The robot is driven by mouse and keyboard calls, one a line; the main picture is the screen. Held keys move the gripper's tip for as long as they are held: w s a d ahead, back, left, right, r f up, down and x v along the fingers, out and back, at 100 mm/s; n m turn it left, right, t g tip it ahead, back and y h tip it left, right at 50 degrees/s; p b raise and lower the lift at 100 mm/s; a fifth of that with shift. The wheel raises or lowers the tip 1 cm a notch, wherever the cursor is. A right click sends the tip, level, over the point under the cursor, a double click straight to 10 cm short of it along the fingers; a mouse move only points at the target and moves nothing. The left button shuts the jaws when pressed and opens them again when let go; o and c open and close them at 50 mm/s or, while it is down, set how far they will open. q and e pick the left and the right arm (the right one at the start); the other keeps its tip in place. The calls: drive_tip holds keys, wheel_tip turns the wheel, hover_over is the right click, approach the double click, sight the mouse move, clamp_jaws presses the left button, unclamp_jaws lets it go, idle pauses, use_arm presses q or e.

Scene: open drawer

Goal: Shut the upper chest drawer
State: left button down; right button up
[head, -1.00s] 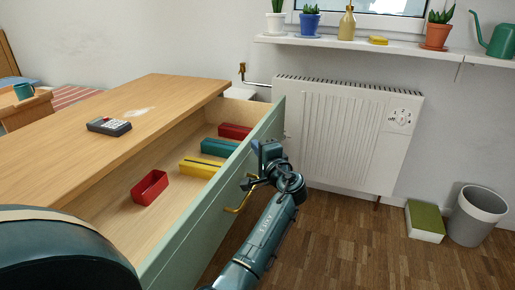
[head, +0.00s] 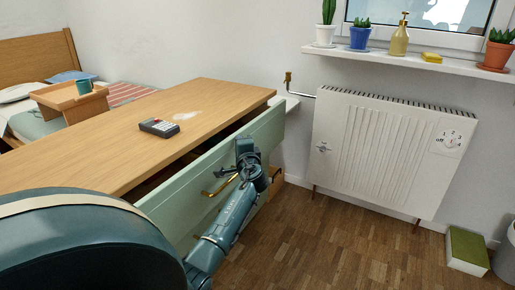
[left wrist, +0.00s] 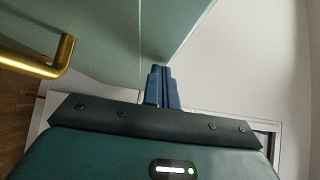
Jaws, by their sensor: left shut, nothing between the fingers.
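The upper drawer's pale green front (head: 190,185) stands a little out from the wooden chest (head: 120,135), leaving a narrow dark gap behind it. Its brass handle (head: 220,186) shows on the front, and also at the left of the left wrist view (left wrist: 40,62). My left gripper (head: 246,152) is at the outer face of the front, to the right of the handle. In the left wrist view its blue fingers (left wrist: 162,86) are together, empty, with the tips at the green face; I cannot tell if they touch. The drawer's contents are hidden. My right gripper is out of view.
A calculator (head: 159,127) lies on the chest top. A white radiator (head: 385,150) stands on the wall to the right, under a shelf (head: 430,64) with potted plants. A green box (head: 467,250) and a bin (head: 506,250) are at far right. Wooden floor (head: 330,240) is clear.

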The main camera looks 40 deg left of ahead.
sight(231, 142)
use_arm(q)
drive_tip(key=shift+s+a, duration=0.25)
drive_tip(key=shift+a, duration=0.65)
drive_tip(key=shift+s+a, duration=0.2)
drive_tip(key=shift+a, duration=0.7)
drive_tip(key=shift+d, duration=0.15)
